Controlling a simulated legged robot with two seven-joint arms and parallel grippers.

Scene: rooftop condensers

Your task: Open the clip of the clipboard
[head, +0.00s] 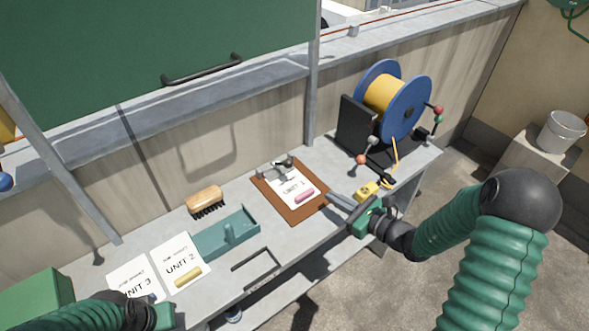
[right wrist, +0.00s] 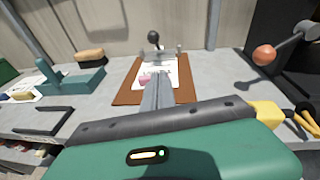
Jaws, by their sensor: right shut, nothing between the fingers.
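A brown clipboard (head: 319,207) lies flat on the grey bench, with a sheet marked UNIT 1 (head: 284,184) and a pink stick (head: 304,195) on it. Its grey metal clip (head: 271,171) is at the far end. A dark ball knob (right wrist: 154,37) stands up at the clip in the right wrist view. I cannot tell whether the jaw presses on the paper. My right gripper (head: 331,196) is shut and empty, at the clipboard's near right side, away from the clip. My left gripper (head: 155,314) is at the bottom left edge, its fingers not clearly seen.
A reel (head: 384,97) with coloured knobs stands right of the clipboard. A yellow block (head: 367,190) sits near my right gripper. A teal tray (head: 226,236), brush (head: 205,200), and UNIT 2 (head: 178,252) and UNIT 3 (head: 128,276) sheets lie left. A dark handle (head: 255,260) is in front.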

